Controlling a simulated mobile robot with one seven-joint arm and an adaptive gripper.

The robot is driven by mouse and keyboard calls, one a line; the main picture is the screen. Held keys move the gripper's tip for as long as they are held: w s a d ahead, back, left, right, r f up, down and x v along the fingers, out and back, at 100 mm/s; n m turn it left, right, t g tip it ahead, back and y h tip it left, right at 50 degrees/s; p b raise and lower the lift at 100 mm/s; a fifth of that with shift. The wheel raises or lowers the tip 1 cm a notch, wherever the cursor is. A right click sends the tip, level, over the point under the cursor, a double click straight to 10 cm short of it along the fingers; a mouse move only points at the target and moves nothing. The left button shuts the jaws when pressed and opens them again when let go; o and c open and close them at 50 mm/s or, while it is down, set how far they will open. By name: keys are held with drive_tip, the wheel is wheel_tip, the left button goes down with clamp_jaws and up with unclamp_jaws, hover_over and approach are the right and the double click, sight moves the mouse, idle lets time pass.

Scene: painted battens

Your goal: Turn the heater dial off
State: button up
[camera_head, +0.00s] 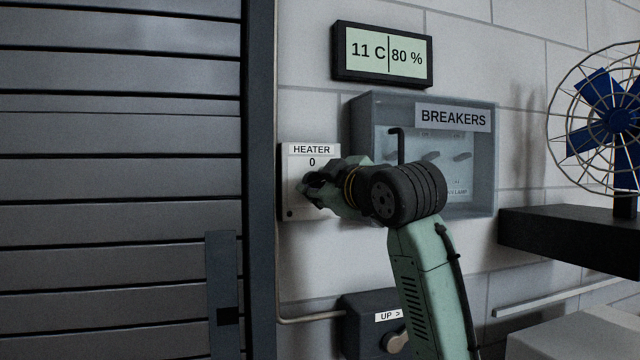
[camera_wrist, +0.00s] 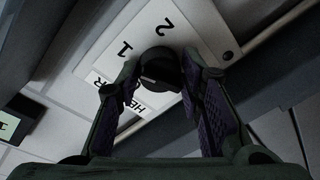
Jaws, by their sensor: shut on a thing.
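The white heater plate (camera_head: 296,209) is on the wall, with a HEATER label and a 0 at its top. It also shows in the wrist view (camera_wrist: 205,28), turned, with the digits 1 and 2 visible. The black round heater dial (camera_wrist: 160,66) stands out from the plate between my fingers. My gripper (camera_wrist: 160,78) is shut on the dial, one finger on each side. In the head view my gripper (camera_head: 314,188) covers most of the dial. I cannot tell which digit the dial points at.
A clear BREAKERS box (camera_head: 484,180) with a black handle is just right of the plate, behind my wrist. A display (camera_head: 384,85) above reads 11 C and 80 %. A grey shutter (camera_head: 120,190) fills the left; an UP box (camera_head: 362,345) is below; a blue fan (camera_head: 613,120) is right.

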drive_tip(key=c, duration=0.3)
drive_tip(key=shift+r, duration=0.1)
drive_tip(key=n, duration=0.6)
drive_tip(key=shift+r+g+h, duration=0.1)
drive_tip(key=shift+g+h, duration=0.2)
drive_tip(key=n, duration=0.3)
drive_tip(key=shift+n+h, duration=0.3)
drive_tip(key=shift+r+n+h, duration=0.1)
drive_tip(key=shift+n+h, duration=0.2)
drive_tip(key=shift+n, duration=1.3)
drive_tip(key=o, duration=1.1)
drive_tip(key=shift+a, duration=0.1)
